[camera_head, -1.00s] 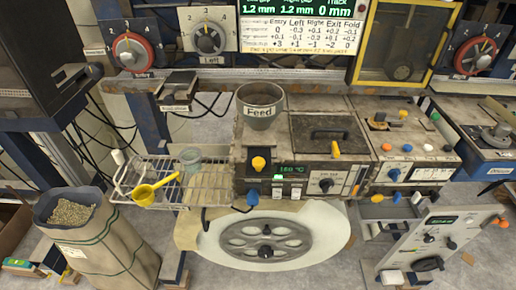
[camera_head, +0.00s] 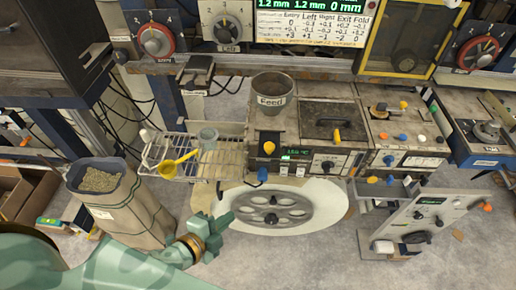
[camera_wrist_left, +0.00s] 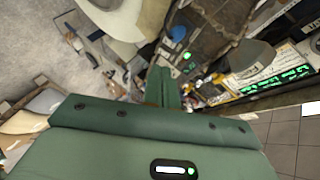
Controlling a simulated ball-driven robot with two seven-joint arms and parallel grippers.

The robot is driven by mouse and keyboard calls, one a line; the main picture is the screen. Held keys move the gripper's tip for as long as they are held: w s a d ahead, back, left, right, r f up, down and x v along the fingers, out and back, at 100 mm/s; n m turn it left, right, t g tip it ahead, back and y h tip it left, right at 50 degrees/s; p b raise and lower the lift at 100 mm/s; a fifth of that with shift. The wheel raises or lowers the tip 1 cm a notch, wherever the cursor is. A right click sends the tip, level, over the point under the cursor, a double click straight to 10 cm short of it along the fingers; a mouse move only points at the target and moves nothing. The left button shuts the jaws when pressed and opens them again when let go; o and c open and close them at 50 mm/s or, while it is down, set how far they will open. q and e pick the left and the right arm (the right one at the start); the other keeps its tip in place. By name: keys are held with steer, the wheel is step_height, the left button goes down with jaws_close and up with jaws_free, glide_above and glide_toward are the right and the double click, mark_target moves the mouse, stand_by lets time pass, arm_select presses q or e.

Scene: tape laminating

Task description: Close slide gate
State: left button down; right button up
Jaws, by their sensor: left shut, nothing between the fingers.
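The feed hopper (camera_head: 272,102), a grey pot labelled "Feed", stands on the worn machine. Below it a yellow knob (camera_head: 270,148) sits on the machine's front, with a blue knob (camera_head: 262,174) lower down. I cannot tell for sure which part is the slide gate. My left gripper (camera_head: 226,222) is green, shut and empty. It is in front of the machine, left of the round grey reel and well apart from the knobs. Its shut fingers (camera_wrist_left: 165,86) also show in the left wrist view, with the machine beyond them. My right gripper is not in view.
A wire rack (camera_head: 160,150) with a yellow scoop (camera_head: 178,164) juts out left of the machine. A sack of pellets (camera_head: 125,200) stands at the left. The reel (camera_head: 272,208) lies low in front. A grey control panel (camera_head: 425,222) stands at the right.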

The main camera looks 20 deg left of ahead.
mark_target(264, 150)
arm_select(q)
steer(key=w+d+r+m+t+h, duration=0.2)
steer(key=d+r+m+t, duration=0.15)
steer(key=r, duration=0.95)
steer(key=w+d+f+p, duration=0.1)
steer(key=w+f+p, duration=0.1)
steer(key=w, duration=1)
steer(key=shift+w+d+f, duration=0.25)
steer(key=shift+w+d, duration=0.1)
steer(key=shift+g, duration=0.25)
steer(key=w, duration=0.1)
steer(key=w+a, duration=0.1)
steer(key=w, duration=0.3)
steer(key=shift+a, duration=0.3)
steer(key=shift+r, duration=0.15)
steer(key=shift+p, duration=0.3)
